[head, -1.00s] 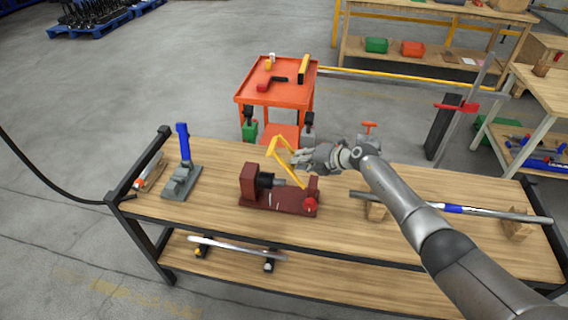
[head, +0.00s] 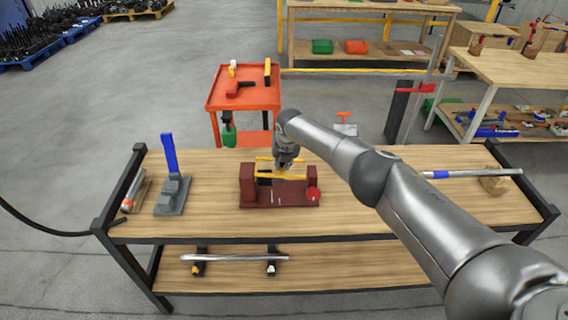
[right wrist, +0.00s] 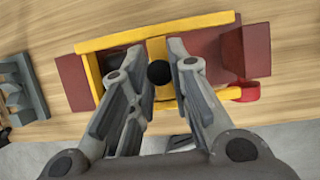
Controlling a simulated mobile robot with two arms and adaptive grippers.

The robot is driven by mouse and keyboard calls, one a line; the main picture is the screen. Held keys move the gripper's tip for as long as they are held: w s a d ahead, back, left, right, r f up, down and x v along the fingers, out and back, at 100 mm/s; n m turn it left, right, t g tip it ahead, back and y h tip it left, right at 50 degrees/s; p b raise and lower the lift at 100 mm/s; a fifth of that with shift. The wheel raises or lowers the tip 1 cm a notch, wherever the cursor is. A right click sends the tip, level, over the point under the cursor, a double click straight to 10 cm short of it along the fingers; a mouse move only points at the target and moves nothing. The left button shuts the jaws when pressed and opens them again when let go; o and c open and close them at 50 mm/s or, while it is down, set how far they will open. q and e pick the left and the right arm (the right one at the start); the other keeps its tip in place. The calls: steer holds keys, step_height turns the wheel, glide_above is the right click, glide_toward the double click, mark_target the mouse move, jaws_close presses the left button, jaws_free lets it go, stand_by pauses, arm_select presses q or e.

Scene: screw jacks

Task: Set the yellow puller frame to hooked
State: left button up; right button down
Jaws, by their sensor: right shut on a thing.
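The yellow puller frame (head: 292,177) lies about level across the dark red jack body (head: 248,195) on the wooden bench. In the right wrist view the frame (right wrist: 205,22) spans the jack body (right wrist: 256,50), with a crossbar between my fingers. My right gripper (head: 282,164) reaches down from above; in the right wrist view the gripper (right wrist: 155,52) is shut on the frame's crossbar. A black round tip (right wrist: 159,72) shows between the fingers. Whether the frame's ends touch or hook the jack is unclear. My left gripper is not in view.
A red knob (head: 313,194) sits at the jack's right end. A grey stand with a blue handle (head: 169,155) is to the left. A metal bar (head: 475,173) rests at the right. An orange cart (head: 242,99) stands behind the bench.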

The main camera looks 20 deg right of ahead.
steer(key=shift+w+a+f+h, duration=0.1)
steer(key=shift+a+f+h, duration=0.05)
steer(key=shift+f+h, duration=0.15)
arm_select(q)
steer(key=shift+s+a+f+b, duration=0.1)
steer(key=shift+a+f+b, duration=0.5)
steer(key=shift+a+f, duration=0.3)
arm_select(e)
steer(key=shift+h, duration=0.3)
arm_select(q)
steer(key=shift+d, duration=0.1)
arm_select(e)
steer(key=shift+f, duration=0.1)
steer(key=c, duration=1.3)
jaws_free()
steer(key=shift+w+f, duration=0.1)
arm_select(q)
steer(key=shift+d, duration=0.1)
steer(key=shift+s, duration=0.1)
